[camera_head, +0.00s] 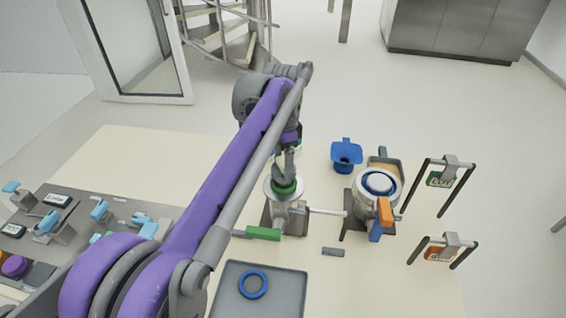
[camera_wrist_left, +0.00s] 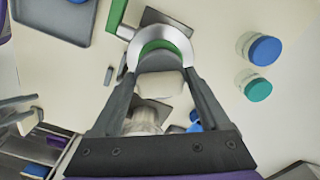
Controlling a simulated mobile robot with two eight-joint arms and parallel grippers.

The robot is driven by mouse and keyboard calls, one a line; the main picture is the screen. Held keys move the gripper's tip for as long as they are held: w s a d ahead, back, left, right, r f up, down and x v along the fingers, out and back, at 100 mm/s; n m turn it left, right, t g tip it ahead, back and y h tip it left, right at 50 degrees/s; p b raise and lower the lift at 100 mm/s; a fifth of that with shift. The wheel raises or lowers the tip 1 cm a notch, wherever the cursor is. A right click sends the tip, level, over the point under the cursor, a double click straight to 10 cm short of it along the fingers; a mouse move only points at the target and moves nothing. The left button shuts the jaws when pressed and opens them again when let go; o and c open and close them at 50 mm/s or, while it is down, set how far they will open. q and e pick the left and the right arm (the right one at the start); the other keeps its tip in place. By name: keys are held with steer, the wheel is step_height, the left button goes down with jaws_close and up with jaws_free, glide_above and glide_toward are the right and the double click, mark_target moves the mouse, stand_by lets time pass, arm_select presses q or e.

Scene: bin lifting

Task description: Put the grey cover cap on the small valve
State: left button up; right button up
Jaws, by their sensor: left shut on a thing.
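My left gripper (camera_head: 289,170) reaches down over the small valve (camera_head: 270,190), which has a silver flange, a green ring and a green handle (camera_head: 263,233). In the left wrist view, my gripper (camera_wrist_left: 160,88) is shut on a pale block that seems to be the top of the grey cover cap (camera_wrist_left: 162,62). The cap's dark grey part lies over the silver flange (camera_wrist_left: 184,45) with its green inside. I cannot tell whether the cap touches the valve. In the head view the cap is mostly hidden by the gripper. My right gripper is not in view.
A larger valve (camera_head: 362,196) with a blue ring and orange handle stands to the right. A blue funnel (camera_head: 346,155) is behind it. A grey tray (camera_head: 285,300) holds a blue ring (camera_head: 252,285). Two stands with tags (camera_head: 440,180) are at far right. Jars (camera_wrist_left: 258,89) stand nearby.

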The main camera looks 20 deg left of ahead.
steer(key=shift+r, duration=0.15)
arm_select(q)
steer(key=shift+f, duration=0.8)
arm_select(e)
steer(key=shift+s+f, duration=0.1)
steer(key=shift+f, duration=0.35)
arm_select(q)
steer(key=shift+r, duration=0.2)
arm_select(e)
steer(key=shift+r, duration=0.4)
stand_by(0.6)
arm_select(q)
steer(key=shift+f, duration=0.45)
stand_by(1.0)
steer(key=o, duration=1)
steer(key=shift+o, duration=0.2)
steer(key=shift+r, duration=0.15)
